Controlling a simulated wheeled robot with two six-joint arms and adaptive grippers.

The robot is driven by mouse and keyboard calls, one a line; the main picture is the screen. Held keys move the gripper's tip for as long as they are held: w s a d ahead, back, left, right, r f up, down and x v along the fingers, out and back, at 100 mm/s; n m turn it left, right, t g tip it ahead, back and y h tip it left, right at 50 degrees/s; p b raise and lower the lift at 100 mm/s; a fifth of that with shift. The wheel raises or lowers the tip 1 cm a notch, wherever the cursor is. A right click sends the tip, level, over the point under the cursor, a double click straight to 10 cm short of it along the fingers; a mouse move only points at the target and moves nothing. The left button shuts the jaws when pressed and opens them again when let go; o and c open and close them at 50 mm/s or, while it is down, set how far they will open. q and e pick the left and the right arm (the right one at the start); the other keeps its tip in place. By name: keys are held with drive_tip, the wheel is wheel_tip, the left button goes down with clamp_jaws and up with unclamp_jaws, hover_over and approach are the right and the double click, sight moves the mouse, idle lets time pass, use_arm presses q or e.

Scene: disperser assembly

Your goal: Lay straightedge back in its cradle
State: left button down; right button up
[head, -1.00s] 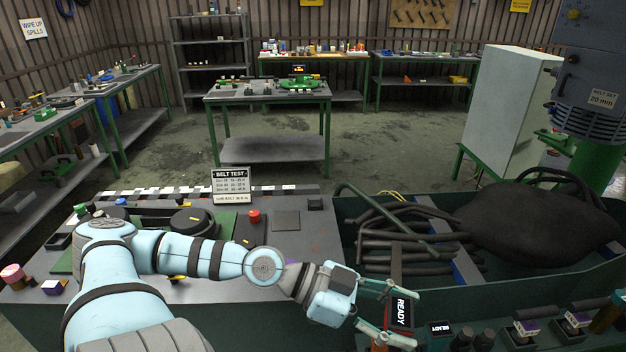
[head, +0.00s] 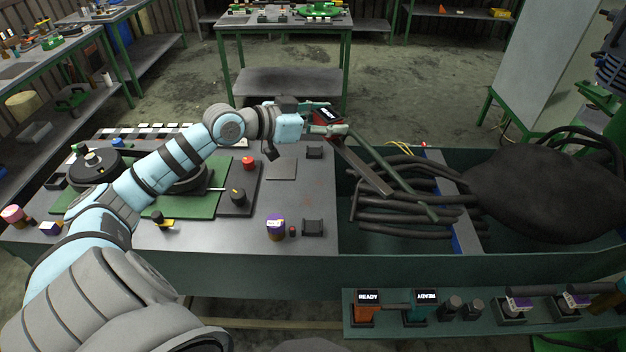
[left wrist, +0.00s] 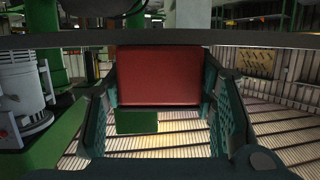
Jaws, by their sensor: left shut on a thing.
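The straightedge appears as a long dark grey bar (head: 361,166) with a red grip part and a dark lit face. My left gripper (head: 335,118) is shut on that red part, which fills the space between the fingers in the left wrist view (left wrist: 158,77). The bar slants down to the right, over the bench's right edge and the hose bin. Two black notched blocks, apparently the cradle, stand on the bench: a far one (head: 314,153) and a near one (head: 312,228). The bar appears apart from both. My right gripper is out of view.
A purple-and-white pot (head: 276,227) stands left of the near block. A grey square pad (head: 281,169) and a red button (head: 248,163) lie farther back. Dark hoses (head: 400,215) fill the bin at right. The bench between the two blocks is clear.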

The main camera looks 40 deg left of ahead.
use_arm(q)
drive_tip(key=w+a+r+n+y, duration=0.3)
drive_tip(key=w+a, duration=0.1)
drive_tip(key=a, duration=0.3)
wheel_tip(320, 180, down, 20)
drive_tip(key=b, duration=0.2)
drive_tip(key=shift+d+t+b, duration=0.15)
drive_tip(key=shift+t+b, duration=0.15)
drive_tip(key=shift+t, duration=0.1)
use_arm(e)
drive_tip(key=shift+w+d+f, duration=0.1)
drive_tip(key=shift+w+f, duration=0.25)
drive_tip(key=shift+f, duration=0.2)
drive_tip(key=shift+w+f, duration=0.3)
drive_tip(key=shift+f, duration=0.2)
use_arm(q)
drive_tip(key=shift+f+b, duration=0.65)
drive_tip(key=shift+b, duration=0.15)
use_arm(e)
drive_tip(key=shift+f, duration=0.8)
use_arm(q)
drive_tip(key=c, duration=0.7)
unclamp_jaws()
drive_tip(key=shift+c, duration=0.2)
drive_tip(key=shift+o, duration=0.2)
drive_tip(key=shift+r, duration=0.1)
